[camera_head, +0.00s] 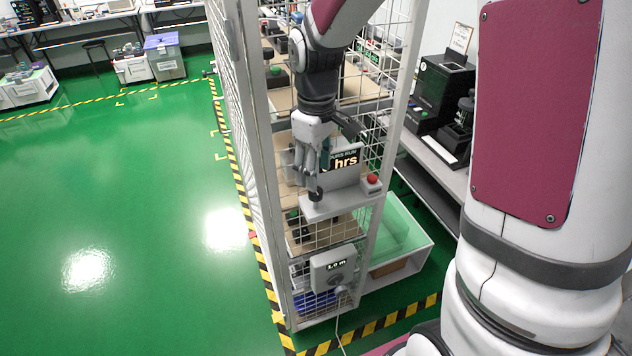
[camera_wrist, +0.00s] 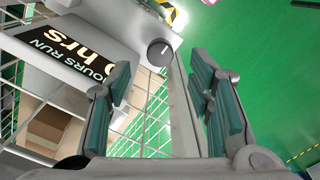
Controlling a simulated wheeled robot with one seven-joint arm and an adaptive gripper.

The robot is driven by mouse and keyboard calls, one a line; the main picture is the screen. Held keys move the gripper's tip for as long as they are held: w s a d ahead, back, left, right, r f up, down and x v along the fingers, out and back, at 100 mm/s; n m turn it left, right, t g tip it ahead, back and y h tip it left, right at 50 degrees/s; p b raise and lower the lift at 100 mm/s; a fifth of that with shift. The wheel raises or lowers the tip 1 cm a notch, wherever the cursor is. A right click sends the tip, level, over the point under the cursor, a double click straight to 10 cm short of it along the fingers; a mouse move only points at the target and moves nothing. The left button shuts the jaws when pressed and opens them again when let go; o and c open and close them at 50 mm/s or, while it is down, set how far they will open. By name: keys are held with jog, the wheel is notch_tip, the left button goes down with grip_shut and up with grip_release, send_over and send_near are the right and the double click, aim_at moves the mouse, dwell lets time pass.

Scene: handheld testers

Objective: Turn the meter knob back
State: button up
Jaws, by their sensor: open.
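The hours-run meter (camera_head: 345,165) has a dark display with white lettering ending in "hrs", on a grey housing hung on the mesh rack. Its round black knob (camera_wrist: 160,52) with a white mark shows in the wrist view, on the pale housing ahead of and between my fingertips. In the head view the knob (camera_head: 316,194) is partly hidden under my gripper (camera_head: 316,175). My gripper is open, its teal-padded fingers (camera_wrist: 160,65) spread apart either side of the knob's line. The fingers look apart from the knob; exact distance is hard to tell.
A red button (camera_head: 373,178) sits right of the display. Black equipment (camera_head: 442,90) stands on the right-hand bench. The green floor (camera_head: 110,200) at left is clear.

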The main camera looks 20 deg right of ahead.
notch_tip(320, 180, up, 6)
jog(key=shift+r, duration=0.25)
dwell(0.4)
jog(key=s+r+m+t, duration=0.2)
jog(key=s+r+m, duration=0.1)
jog(key=s, duration=0.6)
jog(key=s+r+m+t+b, duration=0.1)
jog(key=s+r+m+t, duration=0.2)
jog(key=s+r, duration=0.3)
jog(key=shift+s+m+t, duration=0.3)
jog(key=shift+s+m, duration=0.2)
jog(key=shift+s, duration=1.15)
jog(key=shift+a, duration=0.1)
